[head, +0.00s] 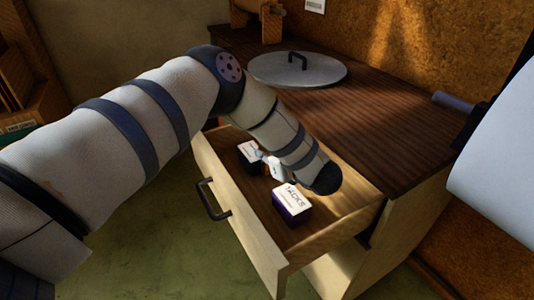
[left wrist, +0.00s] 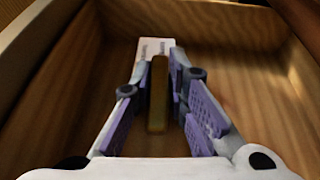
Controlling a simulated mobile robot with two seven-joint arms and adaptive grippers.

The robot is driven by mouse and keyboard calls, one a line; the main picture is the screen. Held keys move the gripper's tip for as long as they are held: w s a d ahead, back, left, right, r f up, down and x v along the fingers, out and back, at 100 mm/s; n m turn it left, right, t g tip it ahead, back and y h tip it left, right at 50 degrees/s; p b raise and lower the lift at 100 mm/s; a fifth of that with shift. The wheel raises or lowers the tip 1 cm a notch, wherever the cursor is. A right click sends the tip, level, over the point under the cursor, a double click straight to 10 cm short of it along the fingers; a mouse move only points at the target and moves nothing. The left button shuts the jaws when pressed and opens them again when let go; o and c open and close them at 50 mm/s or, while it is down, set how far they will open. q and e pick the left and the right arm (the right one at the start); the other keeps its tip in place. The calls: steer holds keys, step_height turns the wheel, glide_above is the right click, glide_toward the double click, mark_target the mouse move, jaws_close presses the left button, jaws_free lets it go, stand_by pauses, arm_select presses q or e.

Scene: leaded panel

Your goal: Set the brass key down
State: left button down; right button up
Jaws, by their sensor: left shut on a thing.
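The brass key (left wrist: 158,95) shows in the left wrist view as a long, narrow, brass-coloured bar between the purple-padded fingers. My left gripper (left wrist: 166,85) is shut on it, over the inside of the open wooden drawer (left wrist: 70,75). In the head view my left gripper (head: 268,163) reaches down into the drawer (head: 240,218), and I cannot make out the key there. Whether the key touches the drawer floor is not clear. My right gripper is not in view.
In the drawer, a box labelled TACKS (head: 293,201) stands nearer the front and another white-topped box (head: 249,153) farther left. A round grey lid (head: 290,70) lies on the dark wooden top (head: 385,125). The drawer has a dark handle (head: 211,200).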

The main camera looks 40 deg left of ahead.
arm_select(q)
steer(key=shift+f, duration=0.55)
steer(key=c, duration=1.6)
jaws_free()
steer(key=shift+o, duration=0.2)
steer(key=shift+s+d+r, duration=0.1)
steer(key=shift+d+r, duration=0.2)
steer(key=shift+r, duration=0.2)
steer(key=shift+s+d+r, duration=0.1)
steer(key=shift+d+r, duration=0.15)
steer(key=shift+r, duration=0.25)
steer(key=p+v, duration=0.1)
steer(key=v, duration=0.9)
steer(key=shift+f, duration=0.1)
steer(key=shift+s+d, duration=0.2)
steer(key=shift+d, duration=0.15)
